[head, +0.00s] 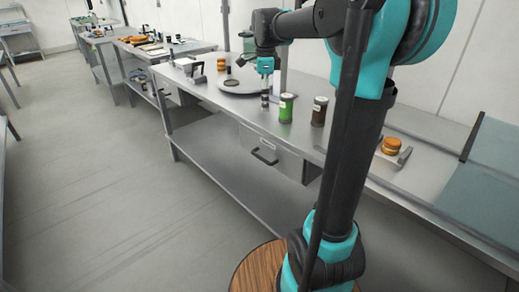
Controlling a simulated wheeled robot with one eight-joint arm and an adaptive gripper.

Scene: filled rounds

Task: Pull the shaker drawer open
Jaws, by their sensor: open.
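The shaker drawer (287,161) is a grey metal box under the top of the long steel counter, in the middle of the head view. Its front carries a dark bar handle (264,157). The drawer looks shut, with no inside showing. My gripper (265,97) points down over the counter top, above and behind the handle and apart from it. It is open and small in this view, and I see nothing held in it.
A green jar (286,108) and a dark jar (319,112) stand on the counter right of my gripper. A round grey plate (239,82) lies behind it. A burger (391,146) sits farther right. The floor before the drawer is clear; a lower shelf (215,155) runs beneath.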

